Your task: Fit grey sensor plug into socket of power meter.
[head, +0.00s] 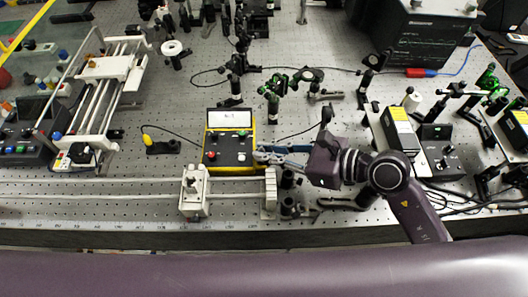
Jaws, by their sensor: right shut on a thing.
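The power meter (230,127) is a yellow-edged box with a pale display and a dark face with knobs, in the middle of the head view. My right gripper (262,155) reaches in from the right, with its fingertips at the meter's right side. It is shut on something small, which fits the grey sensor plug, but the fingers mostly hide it. I cannot tell whether the plug touches the meter or sits in a socket. The socket itself cannot be made out. My left gripper is out of view.
A white rail with a block-shaped carriage (194,192) runs in front of the meter. Optical posts (272,100) stand behind it. A black holder (163,147) with a cable is to its left. Yellow-labelled boxes (399,130) stand beyond my right arm.

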